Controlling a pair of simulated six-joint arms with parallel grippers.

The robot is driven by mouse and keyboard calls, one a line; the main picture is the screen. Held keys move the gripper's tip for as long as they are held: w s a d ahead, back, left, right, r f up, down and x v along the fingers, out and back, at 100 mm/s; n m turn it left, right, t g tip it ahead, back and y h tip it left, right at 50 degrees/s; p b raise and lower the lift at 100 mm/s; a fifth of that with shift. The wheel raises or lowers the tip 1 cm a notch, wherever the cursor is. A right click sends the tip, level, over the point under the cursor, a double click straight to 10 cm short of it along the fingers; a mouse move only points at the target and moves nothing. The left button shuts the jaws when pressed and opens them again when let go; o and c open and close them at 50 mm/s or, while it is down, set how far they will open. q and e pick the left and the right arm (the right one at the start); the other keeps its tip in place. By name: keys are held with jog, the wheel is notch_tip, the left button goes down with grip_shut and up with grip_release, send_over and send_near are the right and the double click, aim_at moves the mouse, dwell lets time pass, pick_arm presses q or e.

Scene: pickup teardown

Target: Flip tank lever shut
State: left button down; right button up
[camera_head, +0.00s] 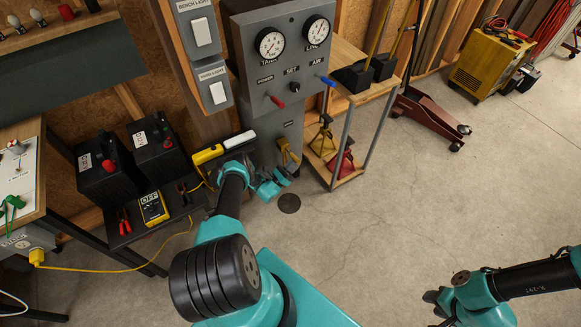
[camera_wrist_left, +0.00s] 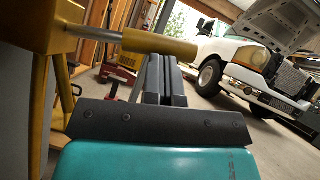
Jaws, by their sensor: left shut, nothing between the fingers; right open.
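A grey panel (camera_head: 282,58) carries two gauges, a red lever (camera_head: 277,102) at the left and a blue lever (camera_head: 328,81) at the right. Lower on its column is a yellow lever (camera_head: 288,152), likely the tank lever. My left gripper (camera_head: 270,186) is low in front of the column, just below the yellow lever. In the left wrist view its fingers (camera_wrist_left: 165,78) are shut and empty. The lever's yellow grip (camera_wrist_left: 160,45) crosses the picture above them; I cannot tell whether they touch. My right gripper (camera_head: 436,301) is open over the floor at the lower right.
A wooden-topped cart (camera_head: 362,92) stands right of the panel. Black batteries (camera_head: 157,147) and a yellow meter (camera_head: 153,207) sit on a shelf at the left. A red floor jack (camera_head: 430,108) and a yellow machine (camera_head: 493,65) stand farther back.

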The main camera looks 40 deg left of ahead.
pick_arm(q)
jog(key=w+f+v, duration=0.1)
jog(key=f+v, duration=0.1)
jog(key=v, duration=1)
jog(key=shift+d+f, duration=0.25)
jog(key=shift+f, duration=0.15)
jog(key=shift+s, duration=0.15)
jog(key=shift+a, duration=0.1)
